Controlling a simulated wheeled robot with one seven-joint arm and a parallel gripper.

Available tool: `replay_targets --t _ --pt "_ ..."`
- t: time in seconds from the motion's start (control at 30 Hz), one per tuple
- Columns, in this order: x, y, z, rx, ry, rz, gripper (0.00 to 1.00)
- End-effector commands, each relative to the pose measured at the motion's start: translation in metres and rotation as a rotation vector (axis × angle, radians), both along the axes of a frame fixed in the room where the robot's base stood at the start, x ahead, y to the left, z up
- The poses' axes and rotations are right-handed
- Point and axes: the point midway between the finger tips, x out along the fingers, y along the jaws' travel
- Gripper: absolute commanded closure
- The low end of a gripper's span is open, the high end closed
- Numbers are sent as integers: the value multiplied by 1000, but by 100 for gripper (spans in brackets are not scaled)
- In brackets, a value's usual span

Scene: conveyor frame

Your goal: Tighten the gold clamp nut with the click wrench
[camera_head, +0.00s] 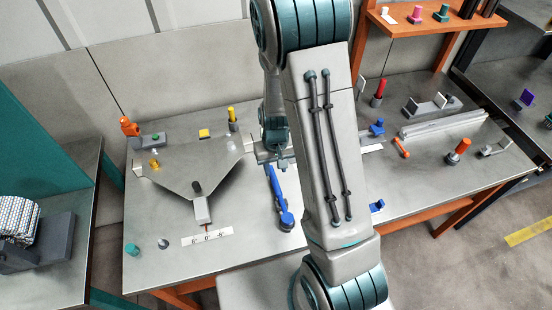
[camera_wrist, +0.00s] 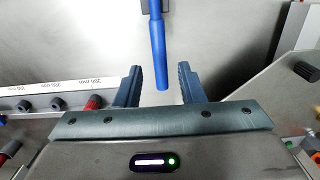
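The blue click wrench (camera_head: 275,186) lies on the bench, its round head toward the front edge. In the wrist view its blue handle (camera_wrist: 158,45) points down the picture, its end between my two fingers with a gap on each side. My gripper (camera_wrist: 159,82) is open and empty. In the head view my gripper (camera_head: 280,160) is near the far end of the wrench, partly hidden by my arm. A gold nut-like piece (camera_head: 154,160) sits at the left of the grey plate; it looks like the clamp nut, but is small. My gripper is well to its right.
The grey angled plate (camera_head: 180,170) takes up the bench's left half. A dark-topped grey block (camera_head: 202,210) and a white marked strip (camera_head: 207,236) are near the front. A yellow-topped post (camera_head: 232,115) stands behind. A long rail (camera_head: 442,124) and orange-red handles lie right.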

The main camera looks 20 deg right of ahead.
Motion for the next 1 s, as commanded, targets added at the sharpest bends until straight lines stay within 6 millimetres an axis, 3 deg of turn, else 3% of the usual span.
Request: replay_targets --t 0.37,0.87,0.9,1.0 --pt "0 -2 -24 -7 10 0 65" --pt "-2 -2 -95 -7 10 0 65" --pt "-2 -1 -87 -6 9 0 76" --pt "-2 -1 -86 -6 8 0 100"
